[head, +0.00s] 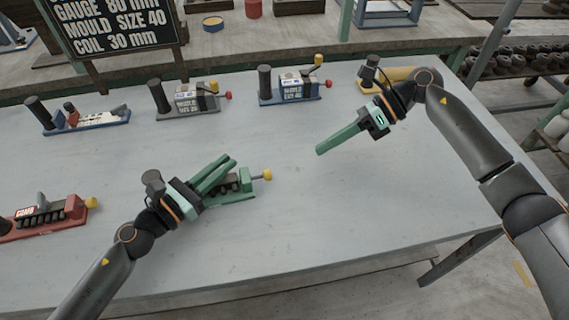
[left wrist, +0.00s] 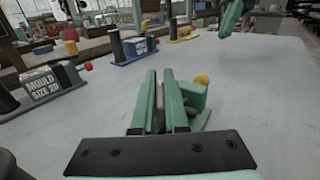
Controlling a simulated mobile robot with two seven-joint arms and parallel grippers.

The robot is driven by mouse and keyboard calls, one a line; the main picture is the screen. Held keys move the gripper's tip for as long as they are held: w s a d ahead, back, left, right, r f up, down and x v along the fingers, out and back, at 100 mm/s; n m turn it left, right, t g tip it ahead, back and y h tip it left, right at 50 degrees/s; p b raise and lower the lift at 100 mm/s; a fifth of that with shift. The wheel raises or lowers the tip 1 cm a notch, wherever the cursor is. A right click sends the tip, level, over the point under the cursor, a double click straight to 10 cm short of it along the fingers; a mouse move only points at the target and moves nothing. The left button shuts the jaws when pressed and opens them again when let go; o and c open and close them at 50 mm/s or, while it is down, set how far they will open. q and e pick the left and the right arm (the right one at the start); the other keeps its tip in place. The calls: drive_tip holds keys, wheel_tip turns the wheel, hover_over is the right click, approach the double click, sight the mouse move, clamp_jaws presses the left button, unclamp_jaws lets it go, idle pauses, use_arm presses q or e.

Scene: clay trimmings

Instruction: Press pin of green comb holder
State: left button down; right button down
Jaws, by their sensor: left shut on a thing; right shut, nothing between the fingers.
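The green comb holder (head: 247,181) lies on the table at the centre-left, with dark comb teeth and a yellow-knobbed pin (head: 267,175) sticking out to its right. In the left wrist view the holder (left wrist: 196,97) shows partly behind my fingers, with the yellow knob (left wrist: 201,79) at its top. My left gripper (head: 224,168) reaches over the holder from the left and is shut on part of it; the fingers hide much of it. My right gripper (head: 321,150) is shut and empty, above the table to the right of the pin and apart from it.
A red holder (head: 45,216) with a yellow knob sits at the left. Blue (head: 85,121), grey (head: 187,102) and blue (head: 291,88) holders stand along the back, with a yellow one (head: 397,76) behind my right arm. The table's middle and front are clear.

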sight(268, 172)
drive_tip(key=n, duration=0.2)
drive_tip(key=d+r+n+h, duration=0.1)
drive_tip(key=n, duration=0.2)
drive_tip(key=w+d+r+n+h, duration=0.1)
drive_tip(key=n, duration=0.1)
drive_tip(key=shift+w+n, duration=0.1)
drive_tip(key=shift+n, duration=0.3)
drive_tip(key=shift+f, duration=0.1)
drive_tip(key=x, duration=1)
drive_tip(key=shift+a, duration=0.3)
drive_tip(key=shift+s+a, duration=0.15)
drive_tip(key=shift+a, duration=0.4)
drive_tip(key=shift+s+a, duration=0.15)
drive_tip(key=shift+a, duration=0.45)
drive_tip(key=shift+s+a, duration=0.1)
drive_tip(key=shift+a, duration=0.45)
drive_tip(key=shift+s+a, duration=0.15)
drive_tip(key=shift+a, duration=0.55)
drive_tip(key=shift+s+a, duration=0.2)
drive_tip(key=shift+a, duration=0.55)
